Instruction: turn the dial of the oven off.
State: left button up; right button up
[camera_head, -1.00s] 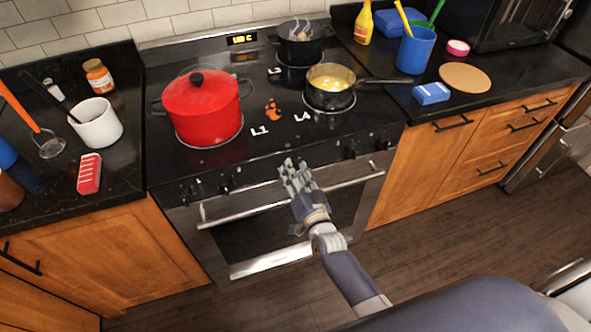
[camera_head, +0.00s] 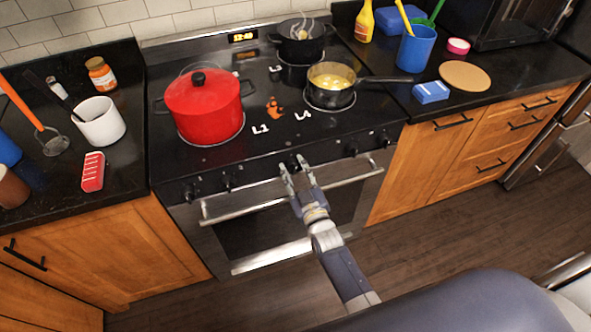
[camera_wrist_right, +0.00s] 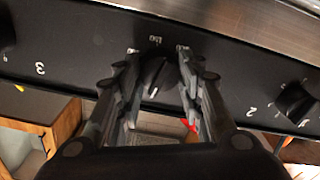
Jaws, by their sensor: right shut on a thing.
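The oven (camera_head: 275,215) stands in the middle of the head view, with a row of black knobs along its front panel. My right gripper (camera_head: 291,166) is at the middle of that panel, above the oven handle. In the right wrist view the oven dial (camera_wrist_right: 154,76) is black, with a small white mark at its lower end. The fingers of my right gripper (camera_wrist_right: 155,75) stand on both sides of the dial and are shut on it. In the head view the fingers mostly hide this dial. My left gripper is not in view.
A red pot (camera_head: 205,105) and a saucepan (camera_head: 330,84) stand on the cooktop; the saucepan's handle reaches right. Other knobs sit to either side, one (camera_wrist_right: 296,102) at right in the wrist view. The oven handle (camera_head: 240,208) crosses below the gripper.

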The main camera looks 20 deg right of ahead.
jog(key=shift+a+n, duration=0.1)
jog(key=shift+n, duration=1)
jog(key=shift+f, duration=0.1)
jog(key=o, duration=1.1)
jog(key=shift+c, duration=0.2)
jog(key=s, duration=1.2)
jog(key=shift+d, duration=0.2)
